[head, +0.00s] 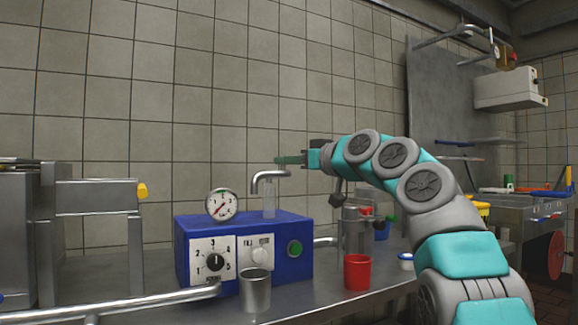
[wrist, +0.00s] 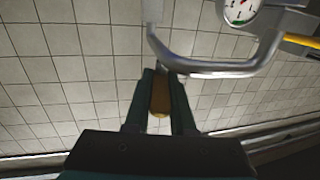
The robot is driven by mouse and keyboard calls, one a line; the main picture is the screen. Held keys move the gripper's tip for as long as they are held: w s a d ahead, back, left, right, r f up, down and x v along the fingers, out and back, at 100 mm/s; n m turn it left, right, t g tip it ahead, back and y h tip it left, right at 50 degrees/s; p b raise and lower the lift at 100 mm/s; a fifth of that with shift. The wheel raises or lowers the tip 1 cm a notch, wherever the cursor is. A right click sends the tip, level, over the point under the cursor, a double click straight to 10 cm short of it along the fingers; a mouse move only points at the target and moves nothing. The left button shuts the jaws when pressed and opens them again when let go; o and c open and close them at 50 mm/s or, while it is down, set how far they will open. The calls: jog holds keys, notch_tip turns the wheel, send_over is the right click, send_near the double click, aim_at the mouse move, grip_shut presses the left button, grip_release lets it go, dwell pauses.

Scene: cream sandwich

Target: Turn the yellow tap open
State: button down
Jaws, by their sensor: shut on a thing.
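My gripper (head: 279,160) reaches left from the teal and grey arm, just above the bent metal spout (head: 268,177) on the blue machine. In the wrist view its two dark fingers (wrist: 160,95) are shut on a dull yellow, round-ended piece, which looks like the yellow tap's handle (wrist: 159,104). The metal pipe (wrist: 215,70) curves directly beyond the fingertips. In the head view the held piece is hidden by the fingers, so its turn angle cannot be told.
The blue machine (head: 292,225) carries a round gauge (head: 221,205), dials and a green button. A metal cup (head: 255,292) and red cup (head: 357,272) stand before it. A yellow-ended metal fixture (head: 142,190) stands left. The tiled wall is close behind.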

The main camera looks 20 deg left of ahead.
jog(key=c, duration=0.8)
grip_release()
jog(key=shift+o, duration=0.2)
jog(key=shift+b+v, duration=0.65)
jog(key=shift+v, duration=0.1)
jog(key=b+v, duration=0.2)
jog(key=v, duration=0.4)
jog(key=shift+d, duration=0.15)
jog(key=shift+s, duration=0.1)
